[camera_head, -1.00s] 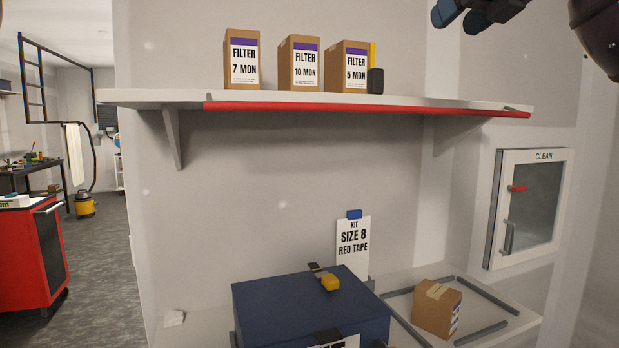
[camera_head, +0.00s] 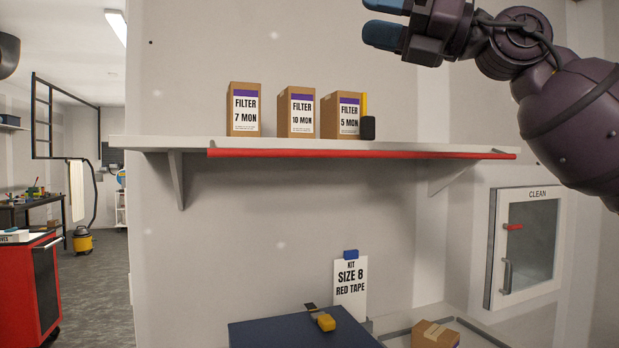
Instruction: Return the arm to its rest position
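My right arm comes in from the upper right. Its gripper (camera_head: 384,20) is at the top of the picture, above the shelf and up and right of the filter boxes. Its two blue-tipped fingers point left with a gap between them, and nothing shows in the gap. The upper finger is partly cut off by the top edge. My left gripper is not in view.
A red-edged shelf (camera_head: 190,143) holds filter boxes marked 7 MON (camera_head: 244,110), 10 MON (camera_head: 297,112) and 5 MON (camera_head: 342,115). Below are a blue case (camera_head: 285,333), a kit card (camera_head: 350,280) and a cardboard box (camera_head: 434,334). A CLEAN cabinet (camera_head: 527,245) hangs right.

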